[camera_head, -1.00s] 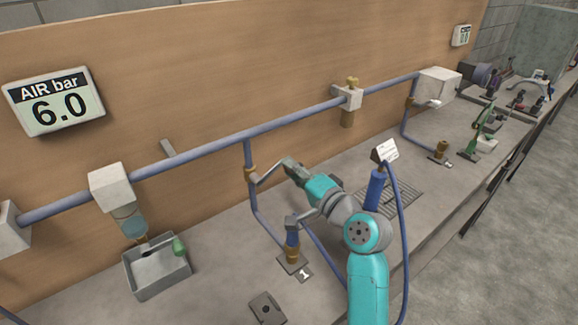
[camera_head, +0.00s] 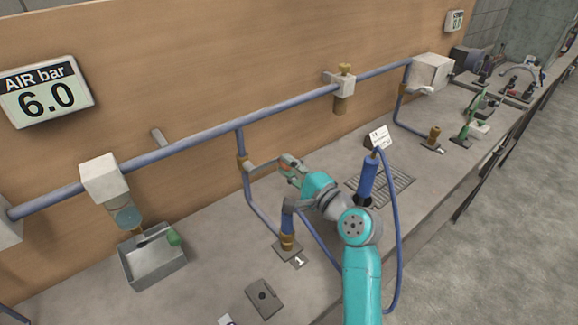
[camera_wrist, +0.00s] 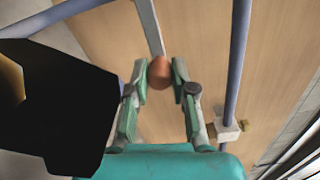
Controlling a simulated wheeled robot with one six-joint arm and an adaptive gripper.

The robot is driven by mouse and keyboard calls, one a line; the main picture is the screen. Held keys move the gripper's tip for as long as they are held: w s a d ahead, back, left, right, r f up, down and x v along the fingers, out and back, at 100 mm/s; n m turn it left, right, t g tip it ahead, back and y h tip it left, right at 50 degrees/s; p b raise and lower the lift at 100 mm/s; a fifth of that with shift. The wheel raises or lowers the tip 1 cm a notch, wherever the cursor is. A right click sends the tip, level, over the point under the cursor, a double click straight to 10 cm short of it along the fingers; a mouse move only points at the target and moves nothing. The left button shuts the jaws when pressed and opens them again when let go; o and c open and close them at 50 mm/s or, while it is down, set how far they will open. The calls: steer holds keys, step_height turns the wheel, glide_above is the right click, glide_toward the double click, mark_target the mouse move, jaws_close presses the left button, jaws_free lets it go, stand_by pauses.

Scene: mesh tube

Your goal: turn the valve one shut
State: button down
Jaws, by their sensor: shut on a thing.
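Valve one is a brass body (camera_head: 243,162) on the blue drop pipe that leads down to the foot marked 1. Its grey lever (camera_head: 262,166) sticks out from the wall pipe to the right. My gripper (camera_head: 288,163) is at the lever's free end, with the fingers around it. In the wrist view the grey lever (camera_wrist: 149,26) runs down to a reddish-brown end knob (camera_wrist: 160,73). My gripper (camera_wrist: 167,83) is shut on this end, one green finger on each side. The valve body's inside is hidden.
The AIR bar display (camera_head: 46,94) reads 6.0. A blue main pipe (camera_head: 283,110) crosses the board. A grey tray (camera_head: 153,262) sits at left on the bench.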

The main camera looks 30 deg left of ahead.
steer(key=shift+f, duration=0.1)
steer(key=c, duration=0.9)
jaws_free()
steer(key=shift+c, duration=0.2)
steer(key=v, duration=1.2)
